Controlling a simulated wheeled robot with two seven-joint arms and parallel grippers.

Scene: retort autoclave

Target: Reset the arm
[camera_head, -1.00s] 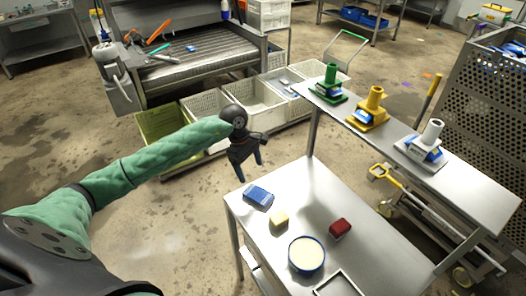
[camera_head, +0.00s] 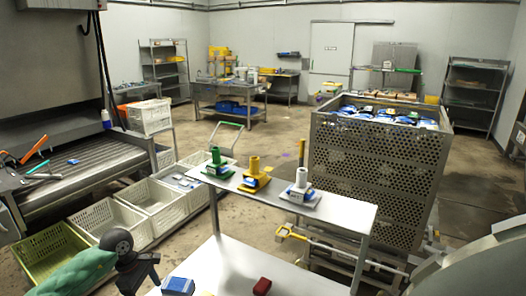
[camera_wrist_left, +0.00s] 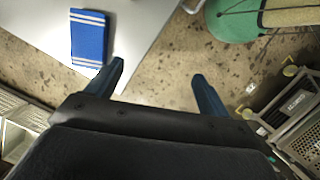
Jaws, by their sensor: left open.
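My left arm comes in at the lower left of the head view, with a green padded sleeve. My left gripper (camera_head: 138,278) is at the bottom of that view, left of the steel table, and its fingertips run near the lower edge. In the left wrist view my left gripper (camera_wrist_left: 158,85) has its two fingers spread apart with nothing between them. Floor shows beneath the gap. A blue striped block (camera_wrist_left: 88,38) lies on the table to the left of the fingers; it also shows in the head view (camera_head: 178,286). My right gripper is not in view.
A raised shelf (camera_head: 335,207) holds green (camera_head: 217,163), yellow (camera_head: 255,176) and white (camera_head: 299,187) stands. A red block (camera_head: 262,286) lies on the table. White crates (camera_head: 112,222) line the left. A perforated cage (camera_head: 375,165) and cart stand right. Floor beyond is open.

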